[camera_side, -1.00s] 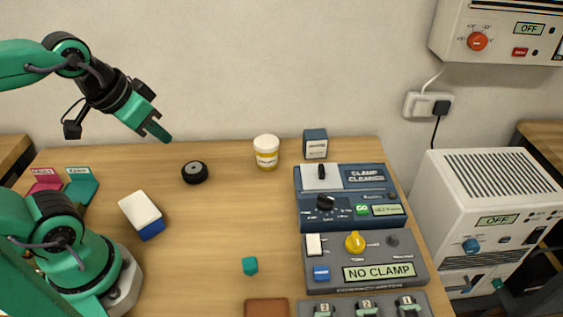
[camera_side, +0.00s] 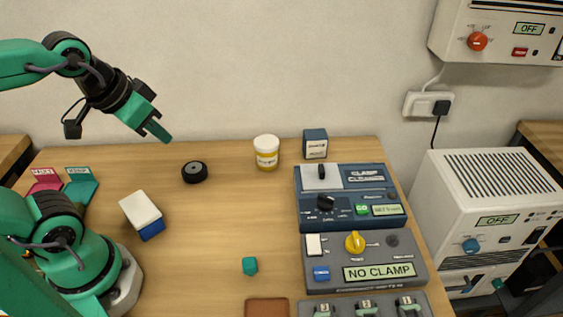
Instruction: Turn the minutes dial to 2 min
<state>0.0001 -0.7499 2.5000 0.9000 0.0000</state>
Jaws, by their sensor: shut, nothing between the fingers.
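The clamp cleaner (camera_side: 311,202) is a dark blue box at the right of the table, with a black dial (camera_side: 325,202) on its front, a green button and a small lit display (camera_side: 386,210). The print around the dial is too small to read, so I cannot tell its setting or whether it is the minutes dial. A grey box below it has a yellow dial (camera_side: 355,242) and a display reading NO CLAMP. My gripper (camera_side: 158,134) is shut and empty, held above the table at the upper left, well away from the dials.
On the table are a black roll (camera_side: 195,172), a yellow-and-white jar (camera_side: 266,152), a dark small box (camera_side: 315,144), a white-and-blue block (camera_side: 142,214) and a teal cube (camera_side: 250,265). A white machine (camera_side: 490,200) stands at the right.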

